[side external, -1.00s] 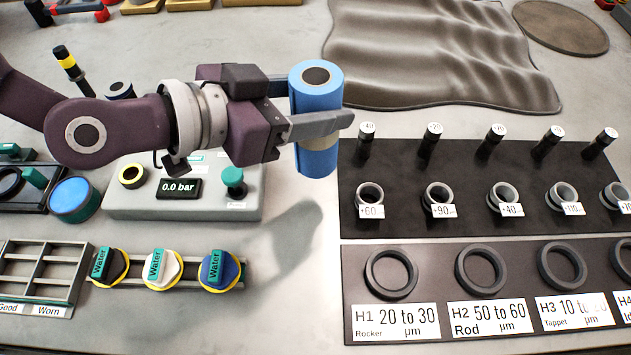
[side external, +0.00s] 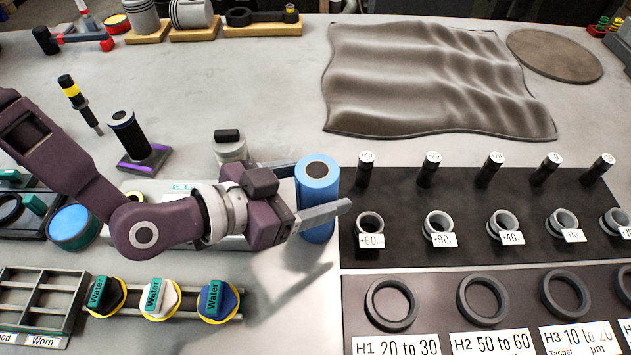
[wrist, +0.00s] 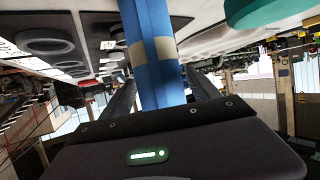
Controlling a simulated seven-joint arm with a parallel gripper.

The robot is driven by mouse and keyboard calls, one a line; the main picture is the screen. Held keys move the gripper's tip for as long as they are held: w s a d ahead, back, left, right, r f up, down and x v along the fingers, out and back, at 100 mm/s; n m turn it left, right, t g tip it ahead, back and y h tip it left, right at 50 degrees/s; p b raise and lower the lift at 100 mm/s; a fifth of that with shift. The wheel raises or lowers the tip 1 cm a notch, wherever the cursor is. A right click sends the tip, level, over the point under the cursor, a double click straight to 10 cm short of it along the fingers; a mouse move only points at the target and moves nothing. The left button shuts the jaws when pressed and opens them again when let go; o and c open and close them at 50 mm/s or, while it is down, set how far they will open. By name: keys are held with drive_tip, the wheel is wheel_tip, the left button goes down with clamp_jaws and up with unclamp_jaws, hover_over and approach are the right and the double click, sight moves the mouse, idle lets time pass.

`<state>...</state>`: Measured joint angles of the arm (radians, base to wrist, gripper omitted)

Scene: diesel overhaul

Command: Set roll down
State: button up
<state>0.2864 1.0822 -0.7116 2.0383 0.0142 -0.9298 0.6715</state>
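The roll is a blue upright cylinder with a dark core (side external: 318,172); it also shows between my fingers in the wrist view (wrist: 155,50), where a beige band crosses it. My gripper (side external: 310,195) is around the roll from the left, one finger in front and the other behind, and looks shut on it. The roll's lower end is at or just above the grey bench; I cannot tell whether it touches. The front finger hides part of its middle.
A black rack of labelled pins and rings (side external: 400,250) stands close on the right. Three Water-labelled caps (side external: 160,298) sit at the front left. A dark wavy mat (side external: 430,80) lies behind. Bare bench lies between the caps and the rack.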

idle(0.4)
drive_tip(key=shift+a+r, duration=0.15)
drive_tip(key=shift+r, duration=0.1)
drive_tip(key=v, duration=1.1)
drive_tip(key=shift+s+a, duration=0.25)
drive_tip(key=shift+a, duration=0.05)
drive_tip(key=shift+a+r, duration=0.1)
drive_tip(key=shift+r, duration=0.05)
drive_tip(key=a+r+n+y, duration=0.2)
drive_tip(key=a+r+y, duration=0.25)
drive_tip(key=a, duration=0.65)
drive_tip(key=a+r+n+y, duration=0.3)
drive_tip(key=a+y, duration=0.2)
drive_tip(key=a, duration=0.6)
drive_tip(key=s+a+r+n+g+y, duration=0.1)
drive_tip(key=s+a+r+n+g, duration=0.1)
drive_tip(key=s+a+n, duration=0.4)
drive_tip(key=s+a+r, duration=0.1)
drive_tip(key=s+a, duration=0.3)
drive_tip(key=s, duration=0.4)
drive_tip(key=shift+y, duration=0.35)
